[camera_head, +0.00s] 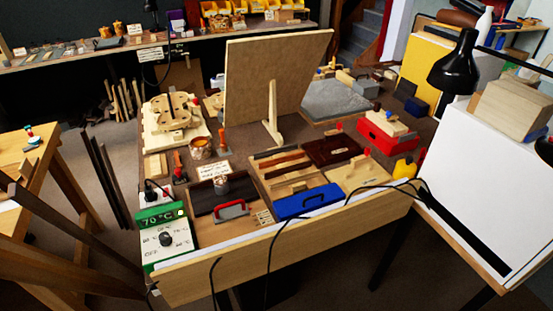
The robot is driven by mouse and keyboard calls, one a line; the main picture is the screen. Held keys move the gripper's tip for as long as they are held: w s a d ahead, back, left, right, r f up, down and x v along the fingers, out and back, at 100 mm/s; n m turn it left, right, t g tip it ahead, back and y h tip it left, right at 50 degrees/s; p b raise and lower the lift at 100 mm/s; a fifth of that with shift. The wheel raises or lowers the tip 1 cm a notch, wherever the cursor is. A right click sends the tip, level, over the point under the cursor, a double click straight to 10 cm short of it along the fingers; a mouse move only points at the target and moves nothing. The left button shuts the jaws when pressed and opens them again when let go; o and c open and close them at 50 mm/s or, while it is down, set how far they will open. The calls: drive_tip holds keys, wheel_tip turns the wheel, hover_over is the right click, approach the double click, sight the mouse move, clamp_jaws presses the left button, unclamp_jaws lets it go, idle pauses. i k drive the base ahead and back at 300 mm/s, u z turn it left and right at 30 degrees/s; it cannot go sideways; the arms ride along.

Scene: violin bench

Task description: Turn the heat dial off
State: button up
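The heat dial (166,239) is a dark round knob on the white front of a control box at the front left corner of the bench. Temperature marks and the word OFF are printed around it, with OFF at its lower left. The direction of the knob's pointer is too small to tell. My gripper is not in view.
Black cables (266,262) hang over the bench's front edge. Dark wooden bars (75,245) stand at left. A large upright board (275,85) rises behind.

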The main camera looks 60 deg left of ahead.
sight(165, 237)
drive_tip(key=u, duration=3.05)
drive_tip(key=k, duration=0.8)
drive_tip(key=i, duration=1.15)
drive_tip(key=z, duration=0.05)
